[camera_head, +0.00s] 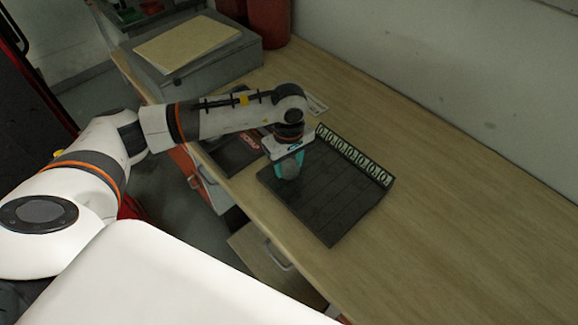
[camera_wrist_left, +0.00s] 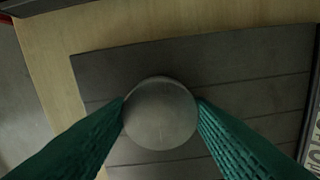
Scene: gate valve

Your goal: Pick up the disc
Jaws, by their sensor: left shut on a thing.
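The disc (camera_wrist_left: 160,113) is a round grey metal piece in the left wrist view. It sits between the two green fingers of my left gripper (camera_wrist_left: 161,112), which touch it on both sides. In the head view my left gripper (camera_head: 290,166) points down over the left part of the dark slatted board (camera_head: 325,208), with the disc (camera_head: 289,171) showing as a small grey shape at the fingers. I cannot tell whether the disc touches the board. My right gripper is not in view.
The board lies on a wooden bench (camera_head: 430,190) and has a row of pale round marks (camera_head: 352,153) along its far edge. Another dark item (camera_head: 236,152) lies to its left. A grey box (camera_head: 195,65) and red cylinders (camera_head: 268,22) stand behind. The bench right of the board is clear.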

